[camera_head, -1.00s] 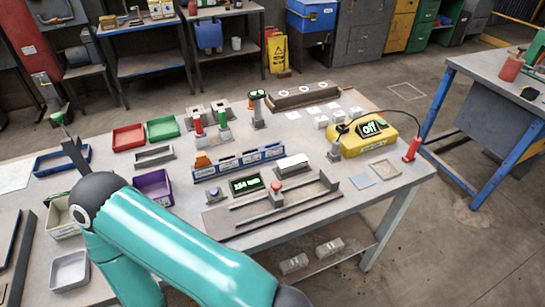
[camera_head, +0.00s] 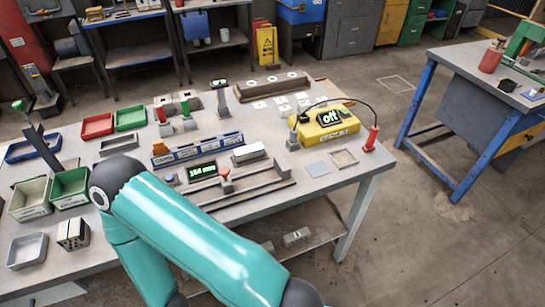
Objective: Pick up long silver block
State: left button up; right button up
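A short pale silver block (camera_head: 248,153) lies on the workbench just right of the blue labelled rack (camera_head: 197,148). It could be the long silver block, but I cannot tell for certain. My teal arm crosses the lower left, with its black elbow over the bench. Neither gripper shows, and I cannot see what they hold. The arm covers part of the bench's front left.
Green (camera_head: 70,187) and cream (camera_head: 30,197) bins stand at the left. A rail fixture (camera_head: 265,180) with a red knob lies at the front. A yellow "off" box (camera_head: 325,125) stands right. A dark upright bar (camera_head: 40,145) rises at the left.

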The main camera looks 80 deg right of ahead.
aim_at(243, 154)
jog(key=z, duration=0.05)
jog(key=k, duration=1.85)
jog(key=z, duration=0.95)
jog(key=i, duration=1)
jog(key=u, duration=0.1)
